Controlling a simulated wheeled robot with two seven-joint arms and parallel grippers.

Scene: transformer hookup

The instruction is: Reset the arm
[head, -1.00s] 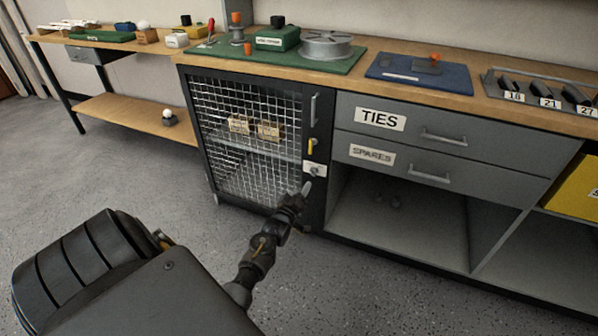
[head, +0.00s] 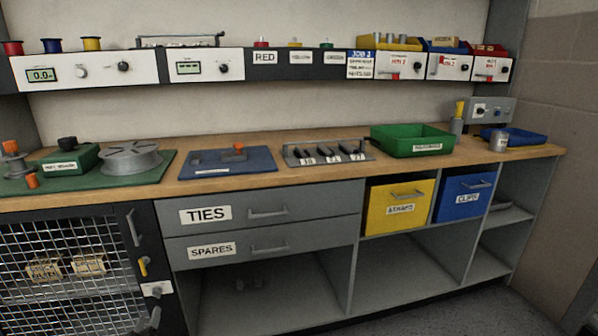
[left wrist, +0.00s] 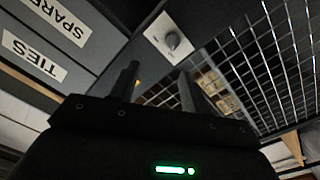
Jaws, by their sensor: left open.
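My left gripper (head: 150,319) shows only in part at the bottom left of the head view, in front of the mesh cabinet's right frame and just below its white knob plate (head: 157,289). In the left wrist view the two dark fingers of my left gripper (left wrist: 158,85) stand apart with nothing between them. The knob plate (left wrist: 169,38) with its dark round knob lies beyond the fingertips, apart from them as far as I can tell. Most of my left arm is out of the head view. My right gripper is not in view.
The mesh door (head: 65,270) looks shut, with small boxes behind it. Right of it are the TIES drawer (head: 300,210) and SPARES drawer (head: 310,243), both shut. A yellow bin (head: 385,212) and a blue bin (head: 450,207) sit under the worktop (head: 330,172). Floor shows at bottom right.

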